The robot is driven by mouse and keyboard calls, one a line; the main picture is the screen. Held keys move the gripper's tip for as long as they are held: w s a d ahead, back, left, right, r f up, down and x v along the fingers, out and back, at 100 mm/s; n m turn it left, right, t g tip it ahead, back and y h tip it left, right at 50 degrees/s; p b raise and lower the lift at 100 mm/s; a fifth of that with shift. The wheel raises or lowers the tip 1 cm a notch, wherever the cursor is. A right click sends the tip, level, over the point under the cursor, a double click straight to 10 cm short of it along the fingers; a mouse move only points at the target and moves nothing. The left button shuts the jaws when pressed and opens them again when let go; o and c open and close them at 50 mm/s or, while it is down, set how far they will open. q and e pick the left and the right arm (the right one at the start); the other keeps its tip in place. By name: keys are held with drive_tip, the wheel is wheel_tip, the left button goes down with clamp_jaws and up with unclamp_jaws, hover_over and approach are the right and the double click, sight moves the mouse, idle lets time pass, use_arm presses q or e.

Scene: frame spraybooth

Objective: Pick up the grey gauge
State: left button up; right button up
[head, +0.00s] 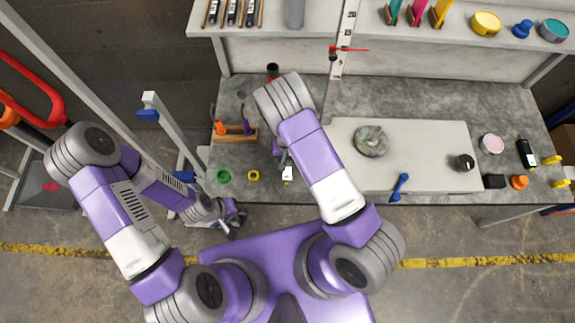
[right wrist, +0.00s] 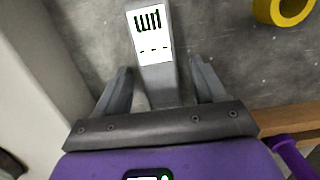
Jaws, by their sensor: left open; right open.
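The grey gauge (right wrist: 160,82) is a slim grey bar with a white, black-marked label. In the right wrist view it lies between the two fingers of my right gripper (right wrist: 161,85), with a gap on both sides. Its near end is hidden by the gripper body. In the head view the gauge's white label (head: 288,174) shows near the front edge of the bench, just left of my right forearm. My right gripper (head: 282,150) is open, mostly hidden there by my arm. My left gripper (head: 230,225) hangs in front of the bench, away from the gauge.
A green ring (head: 223,176) and a yellow ring (head: 253,175) lie left of the gauge. A wooden rack (head: 222,138) with orange and purple-handled tools stands behind them. A pale board (head: 430,145) lies to the right, with a blue tool (head: 399,187) at its front edge.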

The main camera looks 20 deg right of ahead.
sight(287, 162)
drive_tip(key=c, duration=1.2)
drive_tip(key=shift+r, duration=0.1)
wheel_tip(287, 162, up, 10)
drive_tip(key=p, duration=0.3)
